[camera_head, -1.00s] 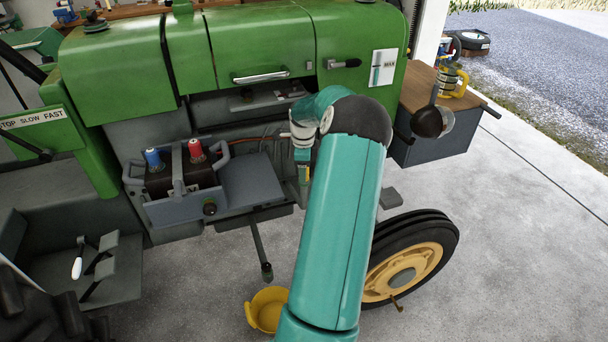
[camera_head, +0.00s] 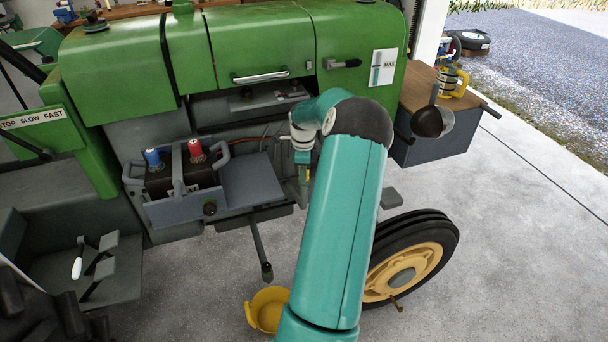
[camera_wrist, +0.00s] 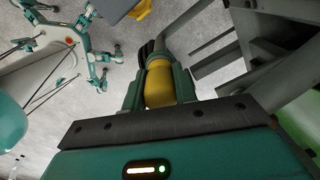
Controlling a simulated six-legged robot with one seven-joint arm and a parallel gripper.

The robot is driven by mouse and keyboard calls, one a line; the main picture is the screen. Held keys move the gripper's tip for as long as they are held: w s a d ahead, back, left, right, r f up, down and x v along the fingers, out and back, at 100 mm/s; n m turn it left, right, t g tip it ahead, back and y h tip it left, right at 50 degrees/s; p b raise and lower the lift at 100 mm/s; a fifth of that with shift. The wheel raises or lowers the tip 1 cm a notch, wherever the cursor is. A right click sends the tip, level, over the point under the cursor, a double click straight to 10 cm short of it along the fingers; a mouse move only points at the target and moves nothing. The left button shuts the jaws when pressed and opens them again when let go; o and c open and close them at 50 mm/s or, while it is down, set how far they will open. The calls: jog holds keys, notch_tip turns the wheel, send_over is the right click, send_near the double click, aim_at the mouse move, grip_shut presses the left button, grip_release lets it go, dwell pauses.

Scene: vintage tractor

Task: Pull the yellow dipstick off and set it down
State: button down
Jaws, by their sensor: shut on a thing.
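The yellow dipstick (camera_wrist: 159,83) shows in the wrist view as a rounded yellow grip. My gripper (camera_wrist: 158,88) is shut on it, with one finger at each side.
A grey tray (camera_head: 255,182) with a battery (camera_head: 182,170) is left of my gripper. A yellow pan (camera_head: 267,308) sits on the floor below. The concrete floor (camera_head: 510,250) at right is clear.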

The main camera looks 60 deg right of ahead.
jog(key=shift+r, duration=0.15)
jog(key=shift+r, duration=5.85)
